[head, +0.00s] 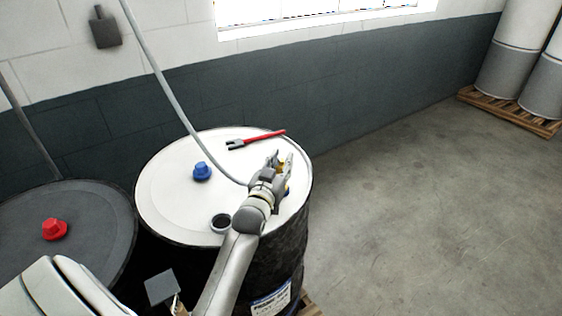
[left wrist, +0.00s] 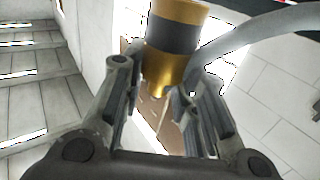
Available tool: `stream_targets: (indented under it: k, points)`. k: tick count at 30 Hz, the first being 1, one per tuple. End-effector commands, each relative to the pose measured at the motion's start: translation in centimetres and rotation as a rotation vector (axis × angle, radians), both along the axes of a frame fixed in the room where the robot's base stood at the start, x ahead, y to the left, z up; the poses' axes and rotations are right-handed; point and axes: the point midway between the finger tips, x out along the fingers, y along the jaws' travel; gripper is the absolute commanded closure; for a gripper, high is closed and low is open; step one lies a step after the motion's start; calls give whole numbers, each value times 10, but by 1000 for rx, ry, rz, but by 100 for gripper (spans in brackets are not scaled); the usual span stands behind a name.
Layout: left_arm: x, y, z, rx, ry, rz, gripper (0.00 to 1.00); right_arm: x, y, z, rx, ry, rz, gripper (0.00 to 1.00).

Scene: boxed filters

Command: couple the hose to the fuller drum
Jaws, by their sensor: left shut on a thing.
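The white-topped drum (head: 165,215) stands in the middle of the head view, with a blue cap (head: 202,172) and an open dark-rimmed port (head: 221,223) on its lid. The black-topped drum (head: 95,225) at left has a red cap (head: 54,229). My left gripper (head: 279,163) is over the right part of the white lid, shut on the brass hose coupling (left wrist: 172,70), which has a dark band. The grey hose (head: 165,90) runs from above to the gripper; it also shows in the left wrist view (left wrist: 245,32). Neither drum's fill level shows.
A red-handled wrench (head: 258,140) lies at the back of the white lid. A blue piece, partly hidden, shows beside my gripper. A second grey line (head: 30,130) hangs at left. Grey drums stand on a pallet (head: 510,112) at far right. The floor between is clear.

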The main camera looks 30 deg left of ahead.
Motion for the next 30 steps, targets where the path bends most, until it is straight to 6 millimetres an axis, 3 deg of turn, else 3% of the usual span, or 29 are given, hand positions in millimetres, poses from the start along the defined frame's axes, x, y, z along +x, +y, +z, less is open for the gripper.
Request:
stream_targets:
  k: [30]
  points:
    - [0, 0, -17, 1, -2, 0, 99, 0, -2, -10, -2, 1, 1, 52]
